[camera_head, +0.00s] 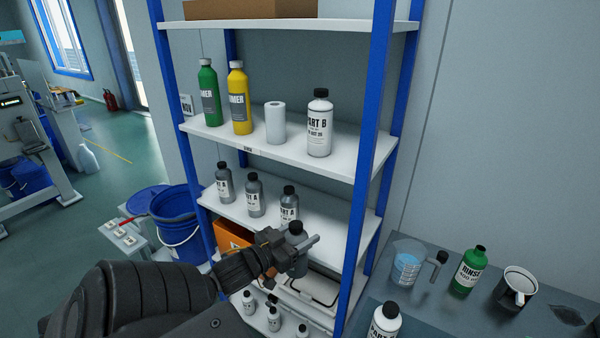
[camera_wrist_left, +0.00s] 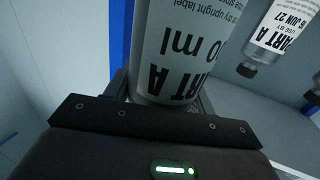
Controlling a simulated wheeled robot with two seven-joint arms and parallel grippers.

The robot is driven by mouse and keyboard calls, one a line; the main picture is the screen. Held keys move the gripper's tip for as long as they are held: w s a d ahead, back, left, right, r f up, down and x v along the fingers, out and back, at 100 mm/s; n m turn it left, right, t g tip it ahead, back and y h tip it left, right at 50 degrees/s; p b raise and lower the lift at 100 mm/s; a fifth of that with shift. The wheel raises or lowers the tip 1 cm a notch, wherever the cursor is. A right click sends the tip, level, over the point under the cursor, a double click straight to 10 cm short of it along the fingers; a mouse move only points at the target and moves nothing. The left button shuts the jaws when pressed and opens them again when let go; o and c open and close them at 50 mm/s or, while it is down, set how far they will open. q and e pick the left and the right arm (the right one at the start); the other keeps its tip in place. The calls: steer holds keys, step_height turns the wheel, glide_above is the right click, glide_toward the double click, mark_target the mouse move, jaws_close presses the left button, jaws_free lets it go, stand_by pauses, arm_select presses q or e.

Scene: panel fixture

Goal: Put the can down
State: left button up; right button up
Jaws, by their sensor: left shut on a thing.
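My left gripper (camera_head: 300,248) is shut on a grey can with a dark cap (camera_head: 297,238), in front of the front edge of the shelf that bears similar cans. In the left wrist view the can (camera_wrist_left: 188,45) fills the upper middle, its white "PART A" label upside down in the picture. Its far end is out of that view. On the shelf (camera_head: 335,222) stand three grey "PART A" cans, at left (camera_head: 224,183), middle (camera_head: 255,196) and right (camera_head: 289,206). The right can is just behind the held one. My right gripper is out of view.
The blue rack post (camera_head: 362,165) rises right of the gripper. The shelf above (camera_head: 350,160) holds green, yellow and white containers. Below are an orange box (camera_head: 232,235) and several bottles. A dark bench (camera_head: 440,310) with a beaker (camera_head: 408,262) is at right. The shelf's right part is bare.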

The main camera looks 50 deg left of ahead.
arm_select(q)
steer(key=w+f+p, duration=0.1)
steer(key=w+p, duration=0.1)
steer(key=w, duration=0.6)
steer(key=w+f+p, duration=0.2)
steer(key=w+p, duration=0.1)
steer(key=w, duration=0.6)
steer(key=shift+w+a+f, duration=0.15)
steer(key=shift+a+f, duration=0.1)
steer(key=shift+a, duration=0.15)
steer(key=shift+f, duration=0.15)
steer(key=o, duration=1.5)
steer(key=s+b, duration=0.2)
steer(key=s, duration=1)
steer(key=shift+d, duration=0.2)
